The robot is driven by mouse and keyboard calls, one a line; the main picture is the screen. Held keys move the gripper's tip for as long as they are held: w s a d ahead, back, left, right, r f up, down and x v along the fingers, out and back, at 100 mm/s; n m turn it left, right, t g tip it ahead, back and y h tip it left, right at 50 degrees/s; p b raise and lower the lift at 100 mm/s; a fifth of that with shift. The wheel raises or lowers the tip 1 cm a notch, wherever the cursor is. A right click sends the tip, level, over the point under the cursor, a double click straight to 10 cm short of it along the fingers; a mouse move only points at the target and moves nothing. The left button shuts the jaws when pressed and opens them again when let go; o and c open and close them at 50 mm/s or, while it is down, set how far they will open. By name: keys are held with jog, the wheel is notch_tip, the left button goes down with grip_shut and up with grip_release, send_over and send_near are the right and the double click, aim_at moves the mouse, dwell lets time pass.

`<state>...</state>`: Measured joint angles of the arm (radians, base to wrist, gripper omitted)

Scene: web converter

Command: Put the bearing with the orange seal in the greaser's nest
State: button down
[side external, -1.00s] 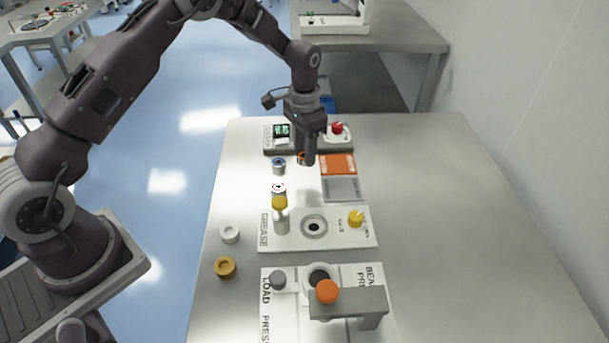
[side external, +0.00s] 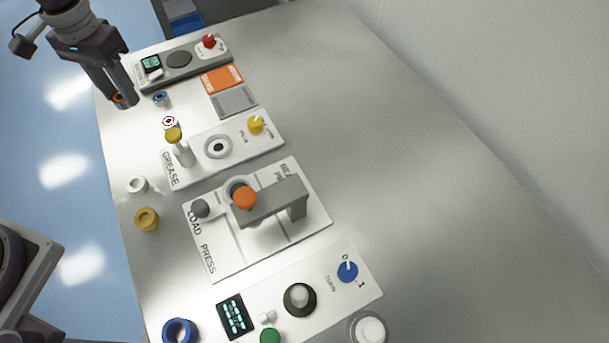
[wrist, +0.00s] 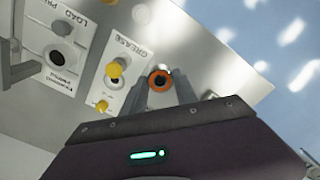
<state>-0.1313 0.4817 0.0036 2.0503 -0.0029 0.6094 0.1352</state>
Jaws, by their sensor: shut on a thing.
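The bearing with the orange seal (wrist: 159,81) is between the fingertips of my gripper (wrist: 162,90) in the wrist view, its ring facing the camera. In the side view my gripper (side external: 121,100) is shut on this bearing (side external: 118,98), near the table's left edge; its height above the table is hard to judge. The greaser (side external: 180,178) is a white plate marked GREASE, with a yellow-capped post (side external: 176,142) and a yellow knob (side external: 256,125). Its nest (side external: 218,147) is a round grey ring with a dark centre, seen empty, to the lower right of my gripper.
A blue-ringed bearing (side external: 160,98) stands right of my gripper. A small red-and-white piece (side external: 169,122) stands by the yellow-capped post. White (side external: 137,185) and tan (side external: 147,218) rings lie left. The press (side external: 270,205) stands in front of the greaser. The table's right side is clear.

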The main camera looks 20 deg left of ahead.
jog(key=w+d+f, duration=0.1)
jog(key=w+d, duration=0.6)
jog(key=d, duration=0.3)
jog(key=m, duration=0.2)
send_over(334, 184)
notch_tip(334, 184, down, 4)
notch_tip(334, 184, down, 9)
jog(key=shift+f, duration=0.3)
jog(key=c, duration=0.9)
grip_release()
jog(key=shift+f, duration=0.1)
jog(key=shift+c, duration=0.2)
